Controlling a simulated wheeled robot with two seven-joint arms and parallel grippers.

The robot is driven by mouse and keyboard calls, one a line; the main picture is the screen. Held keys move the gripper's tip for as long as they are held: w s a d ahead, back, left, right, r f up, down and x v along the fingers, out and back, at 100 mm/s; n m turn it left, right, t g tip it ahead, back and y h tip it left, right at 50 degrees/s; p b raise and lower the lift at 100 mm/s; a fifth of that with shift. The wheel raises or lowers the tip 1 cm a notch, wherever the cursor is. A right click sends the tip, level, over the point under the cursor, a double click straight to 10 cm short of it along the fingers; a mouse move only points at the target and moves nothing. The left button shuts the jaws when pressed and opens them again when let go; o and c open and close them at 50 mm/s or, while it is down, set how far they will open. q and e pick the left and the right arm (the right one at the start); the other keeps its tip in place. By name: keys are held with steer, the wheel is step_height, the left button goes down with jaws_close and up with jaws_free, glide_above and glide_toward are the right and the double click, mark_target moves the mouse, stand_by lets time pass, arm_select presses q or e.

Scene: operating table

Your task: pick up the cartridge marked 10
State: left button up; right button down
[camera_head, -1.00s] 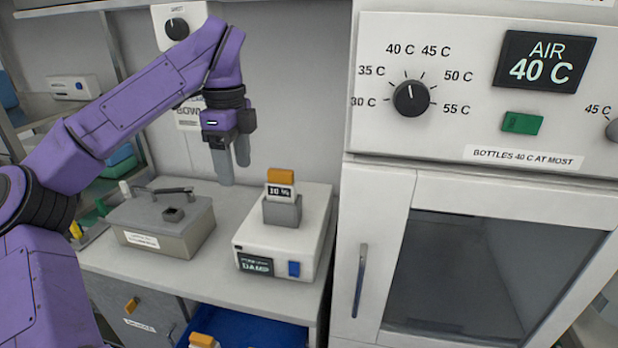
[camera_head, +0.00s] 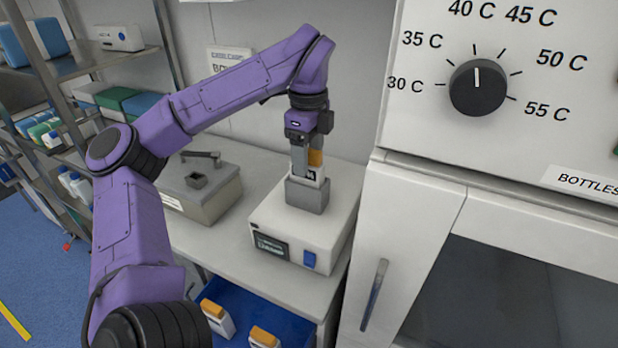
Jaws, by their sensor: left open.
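The cartridge (camera_head: 315,158) has an orange top and a white label. It stands upright in the grey holder (camera_head: 307,195) on top of a white device (camera_head: 285,223) on the counter. My left gripper (camera_head: 302,166) is open and points down at the cartridge, its fingers overlapping the upper part in the head view. The fingers hide most of the label, so the number cannot be read now. Whether they touch the cartridge cannot be told. My right gripper is not in view.
A grey lidded box (camera_head: 205,203) stands left of the device. A blue bin (camera_head: 250,312) below the counter holds more orange-topped cartridges (camera_head: 264,338). A white cabinet (camera_head: 408,230) with a dial stands close on the right. Shelves are at the left.

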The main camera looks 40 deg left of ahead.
arm_select(q)
steer(key=shift+s+f, duration=0.15)
steer(key=shift+f, duration=0.7)
jaws_close()
steer(key=shift+r, duration=0.1)
